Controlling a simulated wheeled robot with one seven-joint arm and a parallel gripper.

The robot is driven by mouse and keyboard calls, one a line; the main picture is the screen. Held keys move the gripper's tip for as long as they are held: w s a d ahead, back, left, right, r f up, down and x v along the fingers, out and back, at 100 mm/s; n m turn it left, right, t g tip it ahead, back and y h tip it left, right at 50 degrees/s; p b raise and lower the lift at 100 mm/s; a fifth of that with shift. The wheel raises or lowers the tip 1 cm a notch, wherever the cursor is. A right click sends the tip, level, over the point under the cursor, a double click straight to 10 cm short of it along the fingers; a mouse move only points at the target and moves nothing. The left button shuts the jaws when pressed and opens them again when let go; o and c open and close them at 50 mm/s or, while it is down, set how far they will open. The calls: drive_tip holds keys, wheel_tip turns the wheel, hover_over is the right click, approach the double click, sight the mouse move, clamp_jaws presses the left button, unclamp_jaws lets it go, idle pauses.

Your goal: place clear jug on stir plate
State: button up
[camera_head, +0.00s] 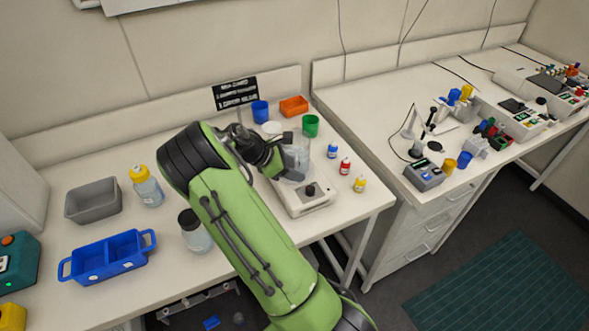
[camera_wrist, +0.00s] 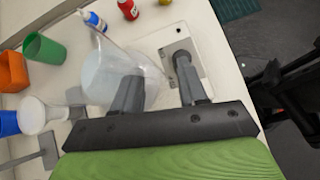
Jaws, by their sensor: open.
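The clear jug (camera_wrist: 108,76) is see-through and appears upright on the white stir plate (camera_wrist: 190,42), at the end away from the knob; exact contact is hard to see. In the head view the jug (camera_head: 299,166) is partly hidden by my gripper (camera_head: 287,150), with the stir plate (camera_head: 318,206) extending toward the front. In the wrist view my gripper (camera_wrist: 156,75) is open. One finger overlaps the jug's near side, and the other is apart from it, over the stir plate's knob area. I cannot tell whether the first finger touches the jug.
Small blue-, red- and yellow-capped bottles (camera_head: 345,167) stand right of the plate. A dark-lidded jar (camera_head: 196,236) and blue caddy (camera_head: 108,258) are left.

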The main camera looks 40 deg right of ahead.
drive_tip(key=p+v, duration=0.2)
drive_tip(key=v, duration=1)
drive_tip(key=s+a+r+m+t+y, duration=0.4)
drive_tip(key=s+a+r+m, duration=0.1)
drive_tip(key=s+a, duration=0.4)
drive_tip(key=s+a+r+m+t+y, duration=0.4)
drive_tip(key=s+a, duration=0.5)
drive_tip(key=s, duration=0.5)
wheel_tip(320, 180, up, 2)
drive_tip(key=m+t, duration=0.1)
drive_tip(key=m, duration=0.2)
drive_tip(key=shift+s+a, duration=0.3)
drive_tip(key=shift+a, duration=0.05)
drive_tip(key=shift+r, duration=0.15)
